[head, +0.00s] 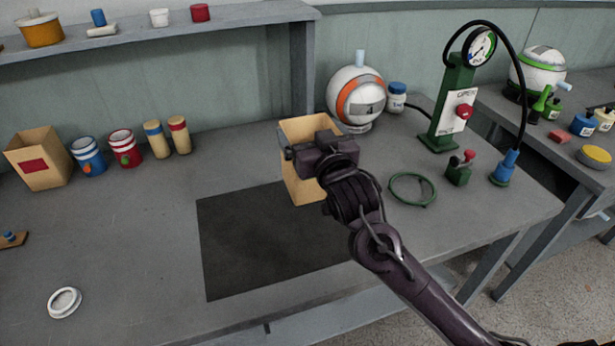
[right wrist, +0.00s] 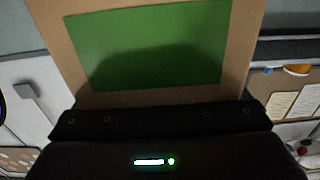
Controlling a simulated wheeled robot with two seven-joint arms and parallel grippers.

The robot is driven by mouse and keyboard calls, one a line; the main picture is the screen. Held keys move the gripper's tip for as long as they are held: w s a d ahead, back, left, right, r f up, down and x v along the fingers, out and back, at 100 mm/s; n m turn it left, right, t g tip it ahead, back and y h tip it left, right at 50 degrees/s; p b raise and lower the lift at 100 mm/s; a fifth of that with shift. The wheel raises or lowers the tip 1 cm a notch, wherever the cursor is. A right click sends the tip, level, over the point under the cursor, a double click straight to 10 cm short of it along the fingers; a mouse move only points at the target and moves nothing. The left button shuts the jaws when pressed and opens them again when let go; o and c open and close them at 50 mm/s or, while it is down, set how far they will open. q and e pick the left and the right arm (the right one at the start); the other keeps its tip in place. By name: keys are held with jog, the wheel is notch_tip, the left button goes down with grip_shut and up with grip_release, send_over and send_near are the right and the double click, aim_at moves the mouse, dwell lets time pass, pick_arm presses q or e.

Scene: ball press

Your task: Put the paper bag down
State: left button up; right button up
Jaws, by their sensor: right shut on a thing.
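A tan paper bag (head: 298,186) stands upright and open-topped at the back edge of the dark mat (head: 262,255) in the head view. My right gripper (head: 308,153) is shut on it near its upper part and hides much of its front. I cannot tell whether the bag's bottom touches the mat or hangs just above it. In the right wrist view the bag (right wrist: 244,50) shows close up with a green label (right wrist: 150,45), above the gripper's dark body. My left gripper is not in view.
A second paper bag (head: 40,160) with a red label stands at left beside several cans. A white and orange ball (head: 356,97) is behind my gripper. A green ring (head: 412,189) and a green pump stand (head: 453,105) are at right. The mat's front is clear.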

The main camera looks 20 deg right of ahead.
notch_tip(320, 180, down, 10)
jog(key=shift+f, duration=0.1)
jog(key=o, duration=0.8)
jog(key=shift+o, duration=0.2)
jog(key=shift+s+f, duration=0.1)
jog(key=shift+s, duration=0.5)
jog(key=s+b, duration=0.1)
jog(key=s, duration=1)
jog(key=shift+d, duration=0.2)
